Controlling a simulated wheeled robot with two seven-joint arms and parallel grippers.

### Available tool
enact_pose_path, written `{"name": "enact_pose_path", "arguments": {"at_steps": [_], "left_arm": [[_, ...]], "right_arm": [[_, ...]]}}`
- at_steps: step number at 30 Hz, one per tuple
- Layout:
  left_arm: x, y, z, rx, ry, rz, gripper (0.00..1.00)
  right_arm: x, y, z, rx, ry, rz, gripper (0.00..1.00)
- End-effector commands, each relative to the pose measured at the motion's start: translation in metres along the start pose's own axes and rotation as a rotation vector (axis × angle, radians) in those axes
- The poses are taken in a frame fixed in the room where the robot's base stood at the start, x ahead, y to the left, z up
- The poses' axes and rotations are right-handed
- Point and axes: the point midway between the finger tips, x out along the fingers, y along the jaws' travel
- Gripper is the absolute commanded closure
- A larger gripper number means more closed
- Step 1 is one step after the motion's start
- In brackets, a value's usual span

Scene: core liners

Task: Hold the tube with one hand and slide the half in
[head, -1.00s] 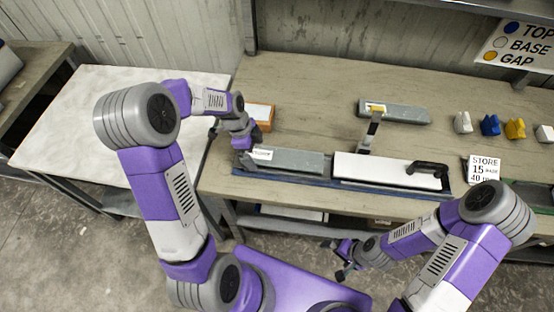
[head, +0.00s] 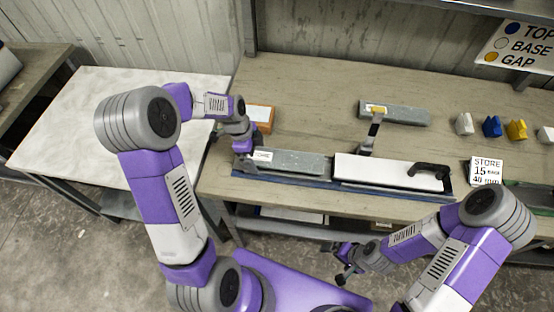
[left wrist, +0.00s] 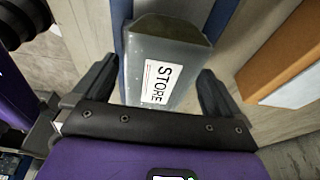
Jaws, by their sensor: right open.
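A long grey piece (head: 295,161) with a white STORE label lies at the front left of the bench, on a blue rail (head: 290,185). I cannot tell whether it is the tube or the half. My left gripper (head: 243,145) is at its left end. In the left wrist view the same labelled piece (left wrist: 165,62) lies between the left fingers (left wrist: 160,88); whether they press on it is unclear. Another grey piece (head: 405,115) with a yellow mark lies farther back. My right gripper (head: 343,262) is open and empty, low in front of the bench.
A white-topped block (head: 385,171) with a black handle (head: 428,171) sits right of the labelled piece. A grey upright (head: 369,135) stands behind it. An orange box (head: 260,117) is near the left gripper.

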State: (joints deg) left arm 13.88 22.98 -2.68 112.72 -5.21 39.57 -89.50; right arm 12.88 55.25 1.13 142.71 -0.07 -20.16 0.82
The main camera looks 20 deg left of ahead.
Motion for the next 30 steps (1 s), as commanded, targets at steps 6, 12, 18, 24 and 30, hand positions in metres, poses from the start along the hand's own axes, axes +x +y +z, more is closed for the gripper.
{"name": "enact_pose_path", "arguments": {"at_steps": [6, 12, 18, 24, 30], "left_arm": [[-0.0002, 0.0, 0.0, 0.0, 0.0, 0.0, 0.35], [-0.0011, -0.001, -0.0009, 0.001, 0.002, -0.004, 0.45], [-0.0011, -0.001, -0.0008, 0.001, 0.002, -0.003, 0.45], [-0.0012, -0.0009, -0.0007, 0.001, 0.001, -0.003, 0.45], [-0.0012, -0.0003, -0.0004, 0.0, 0.001, -0.003, 0.45]], "right_arm": [[-0.0001, 0.0, 0.0, 0.0, 0.0, 0.0, 0.0], [0.0005, 0.0002, 0.0, 0.0, 0.0, 0.0, 0.0], [0.002, 0.0007, 0.0, 0.0, 0.0, 0.0, 0.0], [0.0017, 0.0006, 0.0, 0.0, 0.0, 0.0, 0.0], [0.0033, 0.0012, -0.0001, 0.0, 0.0, 0.0, 0.0]]}}
